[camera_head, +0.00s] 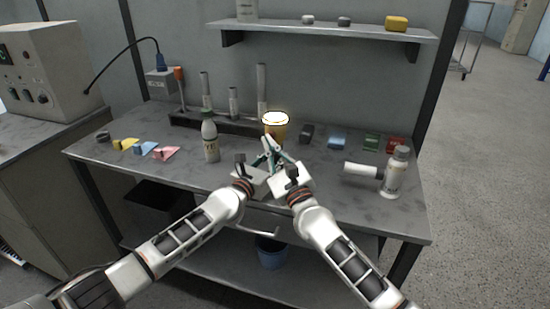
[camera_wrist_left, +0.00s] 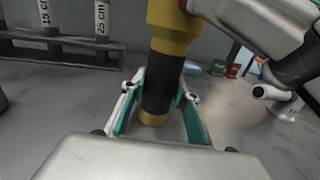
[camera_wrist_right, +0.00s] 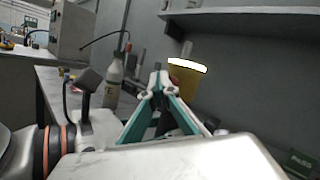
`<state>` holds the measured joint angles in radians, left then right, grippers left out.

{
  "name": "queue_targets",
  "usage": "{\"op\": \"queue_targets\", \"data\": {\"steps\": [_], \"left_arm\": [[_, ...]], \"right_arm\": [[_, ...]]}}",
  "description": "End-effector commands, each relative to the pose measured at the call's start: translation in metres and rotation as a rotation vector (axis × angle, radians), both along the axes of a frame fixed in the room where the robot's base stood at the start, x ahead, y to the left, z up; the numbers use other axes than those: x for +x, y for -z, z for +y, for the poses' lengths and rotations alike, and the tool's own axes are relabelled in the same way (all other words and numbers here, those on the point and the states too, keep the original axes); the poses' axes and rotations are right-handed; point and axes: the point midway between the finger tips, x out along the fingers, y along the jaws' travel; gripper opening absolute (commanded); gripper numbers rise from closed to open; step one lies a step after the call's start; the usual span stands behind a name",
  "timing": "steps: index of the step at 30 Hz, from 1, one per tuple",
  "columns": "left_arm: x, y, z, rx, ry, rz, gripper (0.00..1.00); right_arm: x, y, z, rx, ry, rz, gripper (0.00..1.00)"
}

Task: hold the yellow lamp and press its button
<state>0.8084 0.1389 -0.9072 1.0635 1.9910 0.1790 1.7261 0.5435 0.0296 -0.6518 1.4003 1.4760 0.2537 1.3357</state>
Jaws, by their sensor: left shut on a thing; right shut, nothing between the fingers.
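The yellow lamp (camera_head: 275,120) stands upright above the middle of the bench, its top glowing white. It has a yellow head and a black grip, seen closely in the left wrist view (camera_wrist_left: 172,35). My left gripper (camera_wrist_left: 160,97) is shut around the black grip. My right gripper (camera_wrist_right: 158,82) is shut and empty, its tips close to the lamp head (camera_wrist_right: 186,82). A small reddish spot, perhaps the button (camera_wrist_left: 183,5), shows at the top of the left wrist view beside the right gripper's fingers. I cannot tell whether the tips touch it.
A white bottle (camera_head: 210,140) stands left of the grippers. A rack (camera_head: 190,120) with upright tubes stands behind. Small coloured blocks sit along the back right. A shelf (camera_head: 330,32) hangs above.

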Motion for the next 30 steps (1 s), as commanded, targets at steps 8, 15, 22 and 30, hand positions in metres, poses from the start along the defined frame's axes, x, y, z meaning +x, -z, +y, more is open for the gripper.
{"op": "queue_targets", "data": {"steps": [8, 15, 22, 30], "left_arm": [[0.0, 0.0, 0.0, 0.0, 0.0, 0.001, 0.04], [0.0, 0.0, 0.0, 0.0, 0.0, 0.001, 0.04], [0.0, 0.0, 0.0, 0.0, 0.0, 0.001, 0.04], [0.0, 0.0, 0.0, 0.0, 0.0, 0.001, 0.04]], "right_arm": [[-0.001, -0.001, 0.001, 0.001, -0.001, 0.0, 0.0], [-0.017, 0.001, 0.007, 0.005, -0.002, 0.004, 0.0], [-0.036, 0.0, 0.012, 0.003, -0.001, 0.0, 0.0], [-0.056, -0.001, 0.018, 0.002, -0.001, 0.0, 0.0]]}}
